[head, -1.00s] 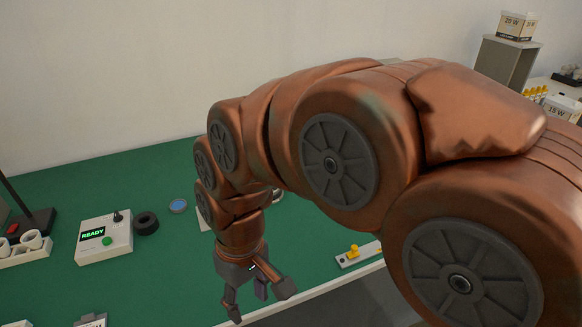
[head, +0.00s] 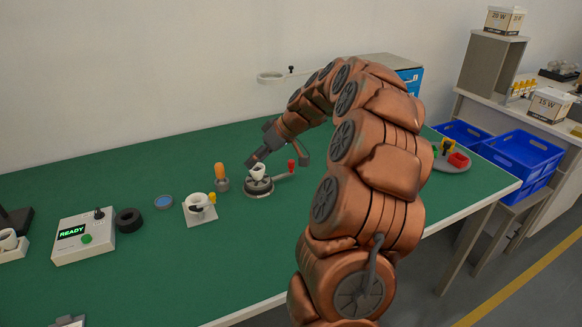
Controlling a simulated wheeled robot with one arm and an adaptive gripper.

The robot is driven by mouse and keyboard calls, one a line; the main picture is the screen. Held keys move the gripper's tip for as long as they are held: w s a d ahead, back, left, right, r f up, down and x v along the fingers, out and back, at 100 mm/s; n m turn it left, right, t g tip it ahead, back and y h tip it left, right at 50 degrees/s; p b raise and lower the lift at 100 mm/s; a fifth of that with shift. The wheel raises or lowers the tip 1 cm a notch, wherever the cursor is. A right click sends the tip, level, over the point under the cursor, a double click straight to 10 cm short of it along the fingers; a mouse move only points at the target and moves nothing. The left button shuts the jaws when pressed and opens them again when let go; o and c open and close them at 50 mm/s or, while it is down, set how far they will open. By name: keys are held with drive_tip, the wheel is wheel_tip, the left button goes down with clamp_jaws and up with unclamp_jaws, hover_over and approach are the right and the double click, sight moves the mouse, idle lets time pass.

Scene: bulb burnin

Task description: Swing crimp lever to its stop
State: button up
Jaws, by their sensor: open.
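The crimp station is a round dark base (head: 258,188) on the green table, with a white cup-shaped piece (head: 257,171) standing on it. The crimp lever (head: 280,178) sticks out from the base to the right and ends in an upright red knob (head: 291,165). My gripper (head: 278,161) is open above and behind the station. One finger is by the white piece and the other is just right of the red knob. I cannot tell whether either finger touches anything.
Left of the station stand an orange-topped holder (head: 221,180), a white cup on a square plate (head: 200,212), a blue disc (head: 164,202), a black ring (head: 129,220) and a box reading READY (head: 83,236). A round tray (head: 451,165) and blue crates (head: 520,155) are at right.

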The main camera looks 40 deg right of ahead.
drive_tip(key=t+h+b, duration=0.1)
drive_tip(key=t+h, duration=0.1)
approach(292, 161)
drive_tip(key=a+x, duration=0.1)
drive_tip(key=x, duration=0.2)
drive_tip(key=shift+m, duration=0.4)
drive_tip(key=shift+d+p+x, duration=0.25)
drive_tip(key=shift+p+x, duration=0.05)
drive_tip(key=shift+x, duration=1.5)
drive_tip(key=shift+d+p+x, duration=0.2)
drive_tip(key=shift+p+x, duration=0.1)
drive_tip(key=shift+x, duration=1.55)
drive_tip(key=shift+c, duration=0.4)
clamp_jaws()
